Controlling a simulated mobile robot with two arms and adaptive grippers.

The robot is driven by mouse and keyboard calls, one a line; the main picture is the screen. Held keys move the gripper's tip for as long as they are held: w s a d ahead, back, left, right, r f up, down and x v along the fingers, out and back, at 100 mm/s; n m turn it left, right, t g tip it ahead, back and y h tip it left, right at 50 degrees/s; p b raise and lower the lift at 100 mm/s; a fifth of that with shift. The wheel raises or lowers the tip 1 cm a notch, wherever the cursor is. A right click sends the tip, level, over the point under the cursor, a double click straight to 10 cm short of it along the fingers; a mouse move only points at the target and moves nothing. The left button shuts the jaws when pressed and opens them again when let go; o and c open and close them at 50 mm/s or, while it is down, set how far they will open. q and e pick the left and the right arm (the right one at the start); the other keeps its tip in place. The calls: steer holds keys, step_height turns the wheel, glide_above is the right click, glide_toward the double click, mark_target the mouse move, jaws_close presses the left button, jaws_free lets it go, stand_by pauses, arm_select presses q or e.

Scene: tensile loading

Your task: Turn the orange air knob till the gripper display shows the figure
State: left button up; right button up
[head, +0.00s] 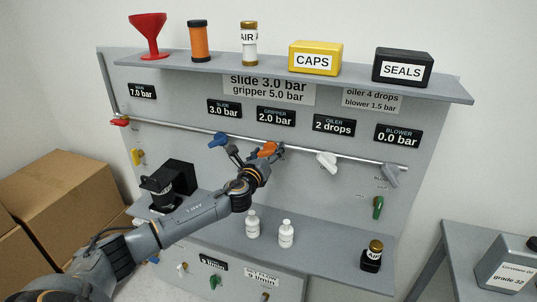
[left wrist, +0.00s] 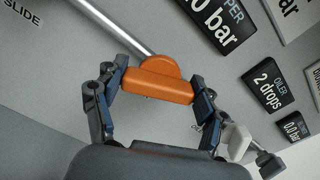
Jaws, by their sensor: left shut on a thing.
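The orange air knob (head: 267,149) sits on the pipe across the grey panel. In the left wrist view the orange knob (left wrist: 158,83) shows as a bar with a rounded hub. My left gripper (head: 262,157) is shut on it, with one finger at each end of the bar in the left wrist view (left wrist: 152,92). The gripper display (head: 276,115) reads 2.0 bar. A sign (head: 268,90) above it reads slide 3.0 bar and gripper 5.0 bar. My right gripper is not in view.
A blue knob (head: 218,139) is left of the orange one, and a white knob (head: 327,162) is right of it. The slide display (head: 224,108) reads 3.0 bar. Two white bottles (head: 252,223) stand on the lower shelf. A black device (head: 166,184) is at left.

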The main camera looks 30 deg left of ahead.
arm_select(q)
steer(key=n, duration=0.2)
steer(key=n+b, duration=0.1)
steer(key=n, duration=0.1)
steer(key=shift+f+n, duration=0.2)
steer(key=shift+n, duration=0.1)
steer(key=n, duration=0.4)
steer(key=shift+a+n, duration=0.1)
steer(key=shift+n, duration=0.2)
steer(key=n, duration=0.4)
steer(key=shift+f, duration=0.1)
steer(key=shift+n, duration=2.1)
steer(key=o, duration=1.2)
steer(key=shift+c, duration=0.2)
